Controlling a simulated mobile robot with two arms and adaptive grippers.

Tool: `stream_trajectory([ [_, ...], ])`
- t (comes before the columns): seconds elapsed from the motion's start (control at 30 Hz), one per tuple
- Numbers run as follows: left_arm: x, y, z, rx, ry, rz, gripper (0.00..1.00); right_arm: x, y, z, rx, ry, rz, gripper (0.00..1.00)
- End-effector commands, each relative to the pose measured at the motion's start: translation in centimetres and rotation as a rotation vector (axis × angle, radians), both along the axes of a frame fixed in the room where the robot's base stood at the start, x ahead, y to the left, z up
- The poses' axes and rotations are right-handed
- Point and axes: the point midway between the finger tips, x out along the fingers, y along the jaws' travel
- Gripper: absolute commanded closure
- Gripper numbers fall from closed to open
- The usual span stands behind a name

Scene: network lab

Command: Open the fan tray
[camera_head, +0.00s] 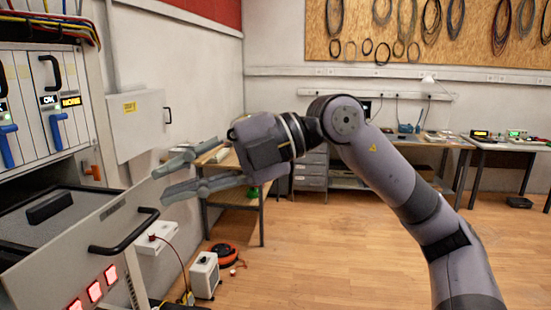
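A grey tray front (70,262) with a black bar handle (125,233) and red-lit squares (95,291) stands at the lower left, below the rack's upper modules. I take it to be the fan tray. Behind this front a dark tray surface (95,200) with a black block (49,207) shows from above, so the tray stands out from the rack. My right gripper (160,187) is open and empty, its two fingers apart and pointing left. In the picture it is just above and right of the handle, apart from it. My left gripper is not in view.
Rack modules with blue levers (58,130) and black handles stand above the tray. A grey wall box (138,118) is behind. A white box (204,275) and an orange cable reel (223,253) are on the floor. Benches line the back; the middle floor is clear.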

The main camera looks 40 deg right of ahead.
Motion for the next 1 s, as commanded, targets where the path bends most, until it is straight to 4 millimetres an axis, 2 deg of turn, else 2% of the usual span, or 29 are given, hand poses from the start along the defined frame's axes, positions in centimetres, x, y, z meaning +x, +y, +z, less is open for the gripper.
stream_trajectory([
  [1.0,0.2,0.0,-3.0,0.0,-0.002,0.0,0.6,-3.4,-6.1,0.9,-0.004,0.002,0.001,0.83],
])
